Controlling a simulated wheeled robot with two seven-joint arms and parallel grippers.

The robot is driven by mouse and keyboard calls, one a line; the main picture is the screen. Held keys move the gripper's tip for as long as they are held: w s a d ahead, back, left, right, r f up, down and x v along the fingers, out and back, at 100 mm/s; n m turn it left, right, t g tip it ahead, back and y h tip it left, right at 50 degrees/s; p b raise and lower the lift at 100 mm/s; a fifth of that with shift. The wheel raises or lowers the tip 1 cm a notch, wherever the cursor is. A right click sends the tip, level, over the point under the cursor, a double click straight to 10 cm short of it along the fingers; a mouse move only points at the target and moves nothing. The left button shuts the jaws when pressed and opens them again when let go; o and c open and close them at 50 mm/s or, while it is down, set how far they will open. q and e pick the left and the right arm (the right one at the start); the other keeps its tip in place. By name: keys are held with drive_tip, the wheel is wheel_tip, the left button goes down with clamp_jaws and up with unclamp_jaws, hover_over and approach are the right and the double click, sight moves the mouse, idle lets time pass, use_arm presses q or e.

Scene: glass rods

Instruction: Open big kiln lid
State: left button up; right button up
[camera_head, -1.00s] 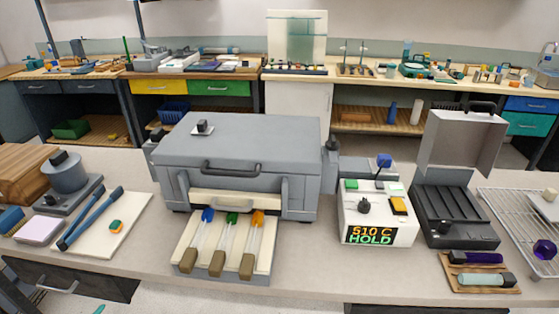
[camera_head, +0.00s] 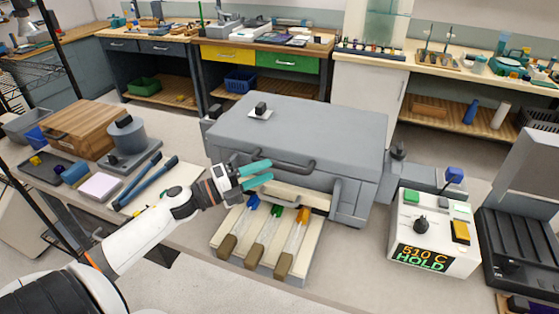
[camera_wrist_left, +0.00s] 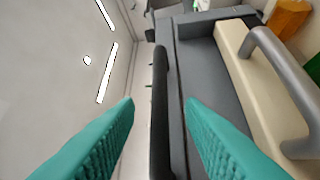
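The big kiln (camera_head: 350,188) is a grey box on the bench. Its flat lid (camera_head: 320,130) is closed, with a dark bar handle (camera_head: 296,169) along its front edge. My left gripper (camera_head: 271,170) has teal fingers, open, at the left end of this handle. In the left wrist view, the dark handle (camera_wrist_left: 160,110) runs upright in the picture between the two spread fingers (camera_wrist_left: 158,106). I cannot tell whether either finger touches it. My right gripper is out of view.
Glass rods with blue, green and orange ends lie on a cream tray (camera_head: 246,262) at the kiln's front, just below my gripper. A controller (camera_head: 435,243) reading 510 C HOLD stands right. A small open-lidded kiln (camera_head: 515,250) is beyond it. Blue-handled tools (camera_head: 146,185) lie left.

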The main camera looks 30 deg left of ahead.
sight(277, 164)
use_arm(q)
drive_tip(key=p+x, duration=0.1)
drive_tip(key=x, duration=0.3)
drive_tip(key=shift+r, duration=0.1)
drive_tip(key=shift+w+d, duration=0.15)
drive_tip(key=shift+w, duration=0.1)
drive_tip(key=shift+s, duration=0.1)
clamp_jaws()
